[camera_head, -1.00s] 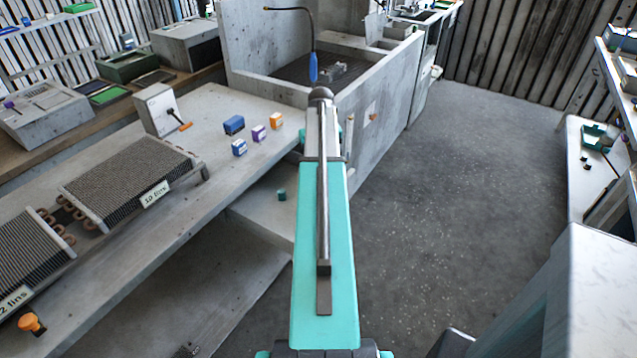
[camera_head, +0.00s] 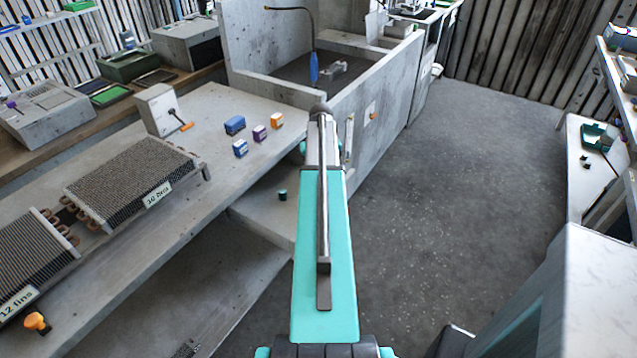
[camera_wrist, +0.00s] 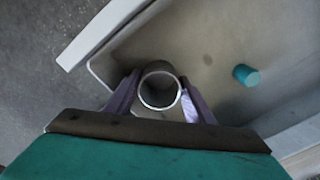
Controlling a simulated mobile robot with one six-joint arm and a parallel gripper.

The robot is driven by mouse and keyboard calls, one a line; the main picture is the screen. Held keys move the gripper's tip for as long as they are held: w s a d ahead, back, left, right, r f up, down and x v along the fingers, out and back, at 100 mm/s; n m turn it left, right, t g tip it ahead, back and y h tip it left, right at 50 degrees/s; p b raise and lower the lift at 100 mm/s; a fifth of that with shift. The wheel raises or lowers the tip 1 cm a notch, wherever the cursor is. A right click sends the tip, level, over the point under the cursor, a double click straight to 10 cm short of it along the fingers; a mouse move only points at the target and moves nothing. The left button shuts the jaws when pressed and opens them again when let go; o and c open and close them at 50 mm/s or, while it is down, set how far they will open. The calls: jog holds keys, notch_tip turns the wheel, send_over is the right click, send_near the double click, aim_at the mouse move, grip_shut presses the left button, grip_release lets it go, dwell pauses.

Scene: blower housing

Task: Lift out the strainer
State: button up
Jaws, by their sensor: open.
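In the wrist view, a grey hollow round tube (camera_wrist: 159,90), open at the top, stands between the two purple-grey fingers of my gripper (camera_wrist: 160,95). It may be the strainer, but I cannot tell for sure. The fingers are apart, one on each side of it; whether they touch it is unclear. The tube stands near a corner of a pale, walled recess (camera_wrist: 205,50). A small teal cylinder (camera_wrist: 246,75) lies to the right on the recess floor. It also shows in the head view (camera_head: 282,195). My gripper is hidden behind my arm in the head view.
A concrete bench (camera_head: 215,110) on the left carries finned coils (camera_head: 135,180), small blue, purple and orange blocks and a grey box with an orange-tipped lever (camera_head: 158,108). A walled concrete basin (camera_head: 375,85) stands beyond. The floor (camera_head: 450,200) to the right is clear.

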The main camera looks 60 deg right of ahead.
jog(key=c, duration=0.8)
jog(key=shift+o, duration=0.2)
jog(key=shift+r, duration=0.15)
jog(key=shift+r+b, duration=0.95)
jog(key=shift+r, duration=3.95)
jog(key=shift+s, duration=0.1)
